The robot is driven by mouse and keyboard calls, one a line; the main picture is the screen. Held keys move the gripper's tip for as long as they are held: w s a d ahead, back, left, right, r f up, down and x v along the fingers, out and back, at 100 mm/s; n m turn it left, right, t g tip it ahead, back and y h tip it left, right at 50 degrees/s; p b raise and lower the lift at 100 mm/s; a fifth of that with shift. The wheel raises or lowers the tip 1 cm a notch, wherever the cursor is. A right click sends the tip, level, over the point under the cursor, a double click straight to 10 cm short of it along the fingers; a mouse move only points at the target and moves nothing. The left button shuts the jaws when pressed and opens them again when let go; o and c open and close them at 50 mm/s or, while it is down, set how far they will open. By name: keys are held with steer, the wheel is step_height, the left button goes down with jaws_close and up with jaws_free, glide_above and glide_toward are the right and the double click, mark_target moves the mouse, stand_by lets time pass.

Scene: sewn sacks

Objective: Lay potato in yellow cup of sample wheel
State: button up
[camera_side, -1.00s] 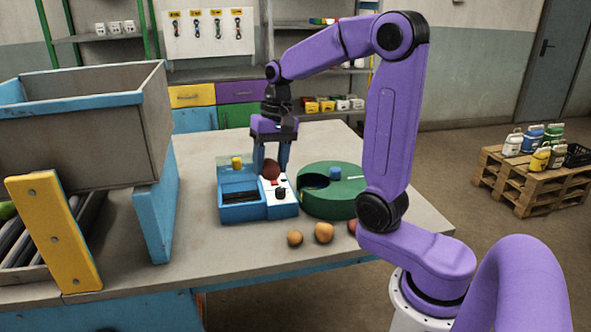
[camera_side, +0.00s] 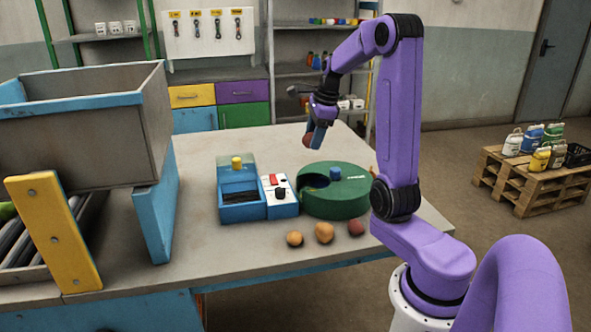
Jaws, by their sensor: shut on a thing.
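My gripper (camera_side: 316,138) is shut on a reddish-brown potato (camera_side: 307,139) and holds it up in the air, tilted, behind and above the sample wheel. The sample wheel is a round green drum (camera_side: 338,206) with a blue knob (camera_side: 335,173) on top and a dark opening at its upper left. No yellow cup can be made out inside it from this side. Three more potatoes lie on the table in front: a small tan one (camera_side: 295,238), a larger tan one (camera_side: 324,232) and a reddish one (camera_side: 356,228).
A blue device (camera_side: 241,212) with a yellow knob (camera_side: 236,162) and a white control panel (camera_side: 284,194) stands left of the wheel. A large grey bin (camera_side: 90,145) and a yellow bracket (camera_side: 55,235) stand at the left. The grey table (camera_side: 200,255) is clear at front left.

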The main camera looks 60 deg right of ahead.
step_height(320, 180, down, 4)
steer(key=shift+a+r, duration=0.1)
steer(key=shift+w+f, duration=0.15)
steer(key=shift+f, duration=0.05)
steer(key=w+d+f, duration=0.2)
steer(key=w+f, duration=0.1)
steer(key=w+d+f, duration=0.3)
steer(key=w, duration=0.1)
steer(key=w+d+f, duration=0.2)
steer(key=w+f, duration=0.1)
steer(key=w, duration=0.1)
steer(key=shift+w+d+f, duration=0.2)
steer(key=shift+d+f, duration=0.1)
steer(key=shift+f, duration=1.65)
steer(key=o, duration=1.2)
steer(key=shift+f, duration=0.15)
steer(key=shift+c, duration=0.2)
